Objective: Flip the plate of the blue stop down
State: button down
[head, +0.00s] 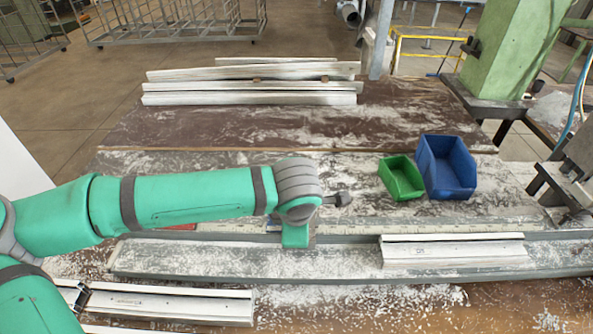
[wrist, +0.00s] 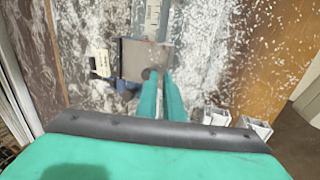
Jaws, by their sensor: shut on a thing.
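The blue stop (wrist: 126,86) shows in the wrist view as a small blue part beside a ruled rail. Its grey metal plate (wrist: 140,55) looks broad and flat from above; I cannot tell its exact tilt. My gripper (wrist: 158,80) has its two green fingers close together at the plate's near edge, beside a dark round knob, and is shut on the plate. The fingertips partly cover the contact. In the head view my arm hides most of the stop, and the fingers are not clear there.
A white profile (head: 455,250) lies on the grey rail (head: 200,262) to the right. A green bin (head: 401,178) and a blue bin (head: 446,168) stand behind it. More profiles (head: 250,98) lie at the back. A profile (head: 170,304) lies at the front left. Shavings cover the bench.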

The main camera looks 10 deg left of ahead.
jog(key=s+d+r, duration=0.1)
jog(key=s+r, duration=0.6)
jog(key=s, duration=0.2)
jog(key=shift+s+d+r, duration=0.2)
jog(key=shift+s+d, duration=0.2)
jog(key=shift+w, duration=0.1)
dwell(0.4)
